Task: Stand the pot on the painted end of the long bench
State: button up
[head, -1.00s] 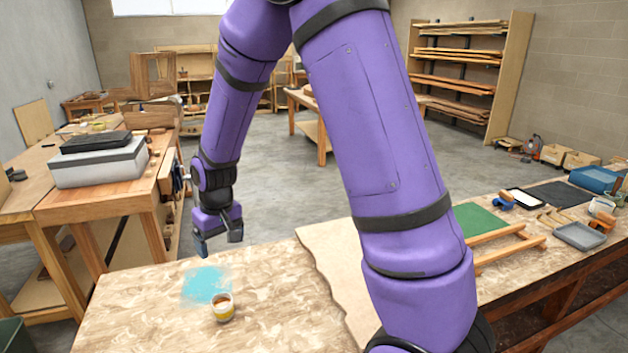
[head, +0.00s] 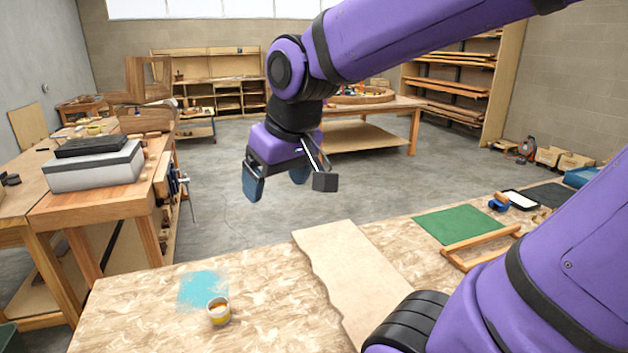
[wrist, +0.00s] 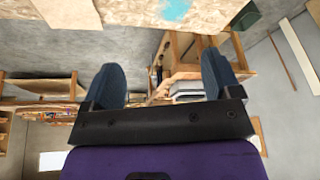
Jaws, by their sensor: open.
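The blue patch (wrist: 173,9) shows at the top edge there; I cannot make out the pot.
A thin wavy-edged sheet (head: 345,270) lies on the bench right of the pot. A green mat (head: 458,222) and a wooden frame (head: 470,250) lie farther right. A workbench (head: 85,207) with a grey box (head: 95,168) stands left. Bench surface around the pot is clear.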

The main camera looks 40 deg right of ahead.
jog(key=s+r+t, duration=0.1)
jog(key=s, duration=0.6)
jog(key=shift+s+d+r, duration=0.3)
jog(key=shift+d+r, duration=0.1)
jog(key=shift+d, duration=0.05)
